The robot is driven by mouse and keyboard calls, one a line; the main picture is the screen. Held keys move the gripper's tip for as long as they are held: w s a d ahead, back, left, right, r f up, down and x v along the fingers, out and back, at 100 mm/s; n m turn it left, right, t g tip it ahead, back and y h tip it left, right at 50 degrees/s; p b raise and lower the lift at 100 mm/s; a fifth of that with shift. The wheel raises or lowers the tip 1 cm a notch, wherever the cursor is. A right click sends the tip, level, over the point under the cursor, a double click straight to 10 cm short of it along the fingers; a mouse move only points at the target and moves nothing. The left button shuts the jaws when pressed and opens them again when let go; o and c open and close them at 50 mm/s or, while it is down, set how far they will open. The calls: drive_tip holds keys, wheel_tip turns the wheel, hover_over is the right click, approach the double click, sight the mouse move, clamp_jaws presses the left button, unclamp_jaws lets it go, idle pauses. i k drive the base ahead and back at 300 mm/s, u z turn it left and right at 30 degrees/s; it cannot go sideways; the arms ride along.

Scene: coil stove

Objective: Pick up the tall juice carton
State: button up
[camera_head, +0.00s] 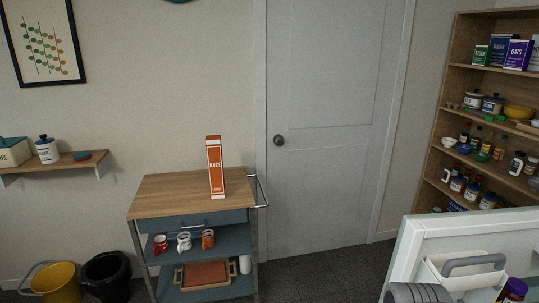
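The tall juice carton (215,168) is orange with white lettering. It stands upright on the wooden top of a blue kitchen cart (165,191), towards the right part of the top. Nothing touches it. My gripper is not visible in the head view.
The cart's shelves hold mugs (184,242) and a wooden tray (203,273). A yellow bucket (55,282) and a black bin (107,275) stand left of it. A closed door (330,150) is behind. A white open-topped unit (410,242) fills the lower right. Stocked shelves (451,100) stand at right.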

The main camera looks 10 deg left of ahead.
sight(213, 144)
drive_tip(key=u, duration=0.25)
drive_tip(key=i, duration=0.55)
drive_tip(key=u, duration=1.15)
drive_tip(key=i, duration=1.7)
drive_tip(key=u, duration=0.9)
